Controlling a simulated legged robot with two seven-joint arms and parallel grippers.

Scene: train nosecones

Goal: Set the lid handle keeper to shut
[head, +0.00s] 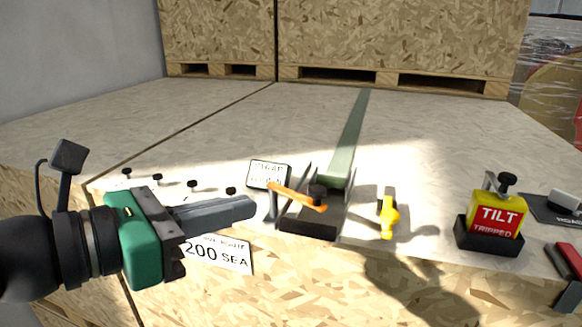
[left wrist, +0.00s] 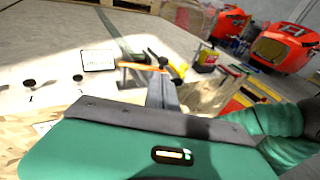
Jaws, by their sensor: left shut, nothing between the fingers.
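No part in view is legibly marked as the lid handle keeper, so I cannot tell which one it is. An orange lever (head: 295,196) with a black knob (head: 317,191) lies slantwise over a dark bracket (head: 308,226) at the crate's front edge. The orange lever also shows in the left wrist view (left wrist: 136,65). My left gripper (head: 252,207) is shut and empty, its fingertips left of the bracket and apart from the orange lever by a small gap. Its fingers show in the left wrist view (left wrist: 162,92), below the lever. My right gripper is not in view.
A green-grey strap (head: 349,140) runs back from the bracket. A small sign (head: 269,174), a yellow hammer-shaped piece (head: 389,218) and a yellow TILT TRIPPED indicator (head: 497,217) stand along the front edge. Several black knobs (head: 192,186) are at left. The lid (head: 215,125) is mostly clear.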

